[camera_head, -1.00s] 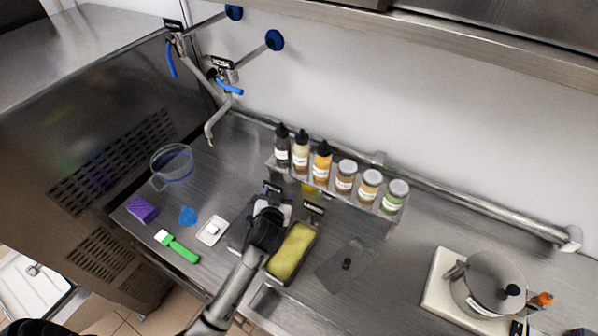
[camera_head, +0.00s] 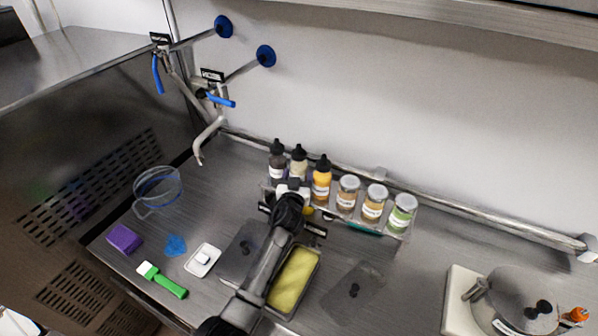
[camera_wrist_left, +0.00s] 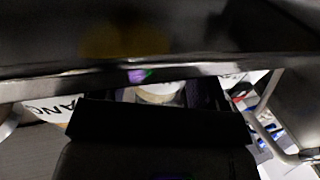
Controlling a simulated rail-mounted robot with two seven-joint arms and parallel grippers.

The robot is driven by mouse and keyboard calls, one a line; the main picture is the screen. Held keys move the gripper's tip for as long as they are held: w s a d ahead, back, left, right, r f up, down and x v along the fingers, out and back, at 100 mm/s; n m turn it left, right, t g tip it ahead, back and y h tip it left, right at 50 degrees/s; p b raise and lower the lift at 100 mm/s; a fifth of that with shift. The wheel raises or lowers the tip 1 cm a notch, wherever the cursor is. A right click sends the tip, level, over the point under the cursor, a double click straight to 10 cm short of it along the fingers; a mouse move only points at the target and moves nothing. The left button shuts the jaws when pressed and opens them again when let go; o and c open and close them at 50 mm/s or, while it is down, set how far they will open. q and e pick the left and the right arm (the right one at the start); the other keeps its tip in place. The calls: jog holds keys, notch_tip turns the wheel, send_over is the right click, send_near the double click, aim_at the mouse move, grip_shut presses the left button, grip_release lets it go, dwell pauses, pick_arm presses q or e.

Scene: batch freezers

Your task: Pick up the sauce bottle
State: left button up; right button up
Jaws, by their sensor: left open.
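Three sauce bottles with black nozzle caps stand in the rack against the back wall: a dark one (camera_head: 277,163), a cream one (camera_head: 299,160) and an orange-yellow one (camera_head: 321,182). My left gripper (camera_head: 292,190) is open at the front of the rack, by the lower part of the cream bottle, which it partly hides. I cannot tell whether it touches the bottle. In the left wrist view, a pale rounded surface (camera_wrist_left: 160,93) shows beyond the dark gripper body; most of that view is blocked. My right gripper is out of view.
Three lidded jars (camera_head: 374,203) fill the rack's right half. A tray of yellow food (camera_head: 294,280) lies beside my left arm. A clear jug (camera_head: 158,190), a purple block (camera_head: 124,239) and a green-handled brush (camera_head: 163,280) lie left. A pot (camera_head: 512,305) stands right.

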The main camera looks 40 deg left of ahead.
pick_arm(q)
jog(key=shift+w+a, duration=0.15)
jog(key=c, duration=0.6)
jog(key=shift+o, duration=0.2)
jog(key=shift+r, duration=0.1)
jog(key=shift+r, duration=0.45)
notch_tip(320, 180, up, 17)
jog(key=p, duration=0.2)
